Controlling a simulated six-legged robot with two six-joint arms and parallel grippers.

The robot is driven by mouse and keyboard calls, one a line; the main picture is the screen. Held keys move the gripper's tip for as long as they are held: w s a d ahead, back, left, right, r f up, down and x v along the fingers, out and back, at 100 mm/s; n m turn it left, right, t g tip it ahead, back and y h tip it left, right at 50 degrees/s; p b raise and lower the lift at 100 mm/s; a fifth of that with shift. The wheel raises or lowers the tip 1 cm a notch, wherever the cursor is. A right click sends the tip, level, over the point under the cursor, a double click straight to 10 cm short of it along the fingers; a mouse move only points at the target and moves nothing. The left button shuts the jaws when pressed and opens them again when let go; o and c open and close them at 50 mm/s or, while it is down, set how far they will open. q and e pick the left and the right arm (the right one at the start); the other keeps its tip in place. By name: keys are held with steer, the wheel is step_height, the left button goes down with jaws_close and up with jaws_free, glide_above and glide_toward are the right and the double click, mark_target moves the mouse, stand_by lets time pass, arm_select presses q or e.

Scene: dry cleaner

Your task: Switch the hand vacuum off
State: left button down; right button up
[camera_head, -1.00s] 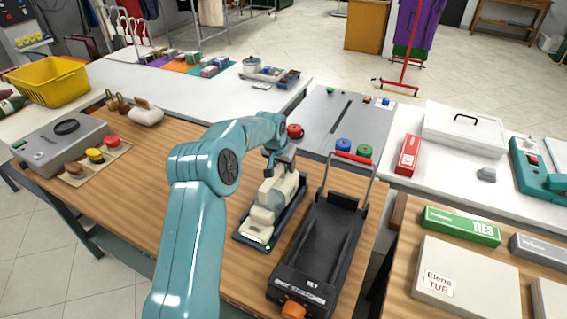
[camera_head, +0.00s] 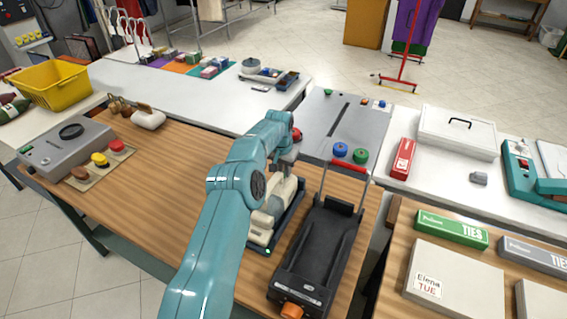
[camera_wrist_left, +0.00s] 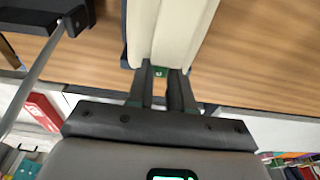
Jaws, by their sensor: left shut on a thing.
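The cream hand vacuum (camera_head: 263,228) lies in its dark tray (camera_head: 290,225) on the wooden table, partly hidden behind my left arm. A small green light shows at its near end. In the left wrist view the cream body (camera_wrist_left: 170,30) runs up from a small green part between the fingers. My left gripper (camera_wrist_left: 160,85) is shut on the hand vacuum at that green part; whether the switch itself is gripped I cannot tell. In the head view the left gripper (camera_head: 286,165) is at the vacuum's far end. My right gripper is not in view.
A black cart-like frame (camera_head: 320,245) with a red handle stands close to the right of the vacuum. A grey box (camera_head: 65,145) and a mat of coloured buttons (camera_head: 100,165) are at left. Bare wood (camera_head: 165,190) lies between them and my arm.

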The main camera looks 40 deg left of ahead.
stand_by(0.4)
arm_select(q)
steer(key=c, duration=1)
jaws_free()
steer(key=shift+d, duration=0.1)
steer(key=shift+r, duration=0.15)
step_height(320, 180, up, 16)
steer(key=s, duration=0.2)
steer(key=shift+d, duration=0.3)
steer(key=shift+s, duration=0.1)
